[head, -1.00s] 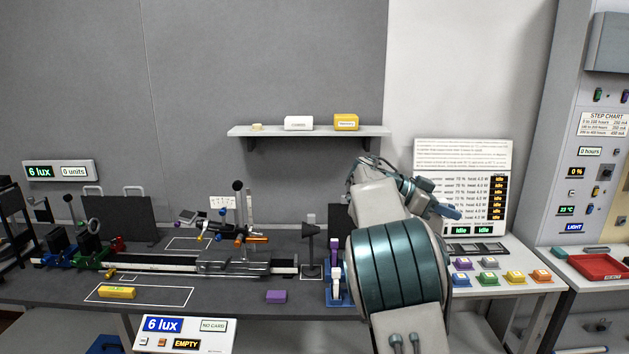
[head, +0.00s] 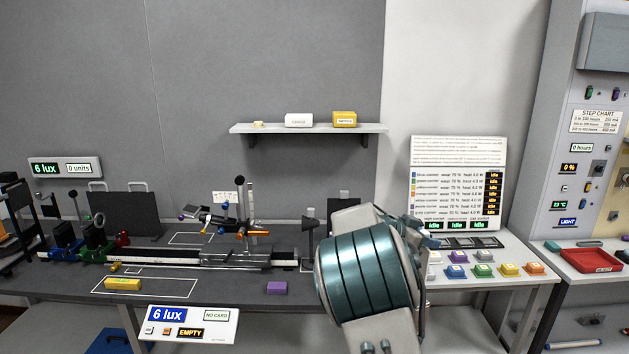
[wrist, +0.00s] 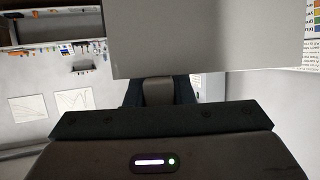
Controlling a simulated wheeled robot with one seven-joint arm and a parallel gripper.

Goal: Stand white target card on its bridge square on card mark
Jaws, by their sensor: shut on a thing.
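In the wrist view a large plain pale-grey panel, which I take to be the white target card (wrist: 215,40), fills the upper middle and right. A short grey stem below it sits between the dark fingers of my gripper (wrist: 158,92), which is shut on it. In the head view my gripper and the card are hidden behind my arm. White outlines are drawn on the bench; one (head: 98,290) surrounds a yellow block, another (head: 172,242) lies behind the rail. I cannot tell which is the card mark.
The optical rail (head: 200,257) with its mounts runs along the bench. A purple block (head: 277,287) lies in front of it. A console (head: 190,324) reads "NO CARD" and "EMPTY". Coloured blocks (head: 484,270) stand on the right table. A wall shelf (head: 310,128) is above.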

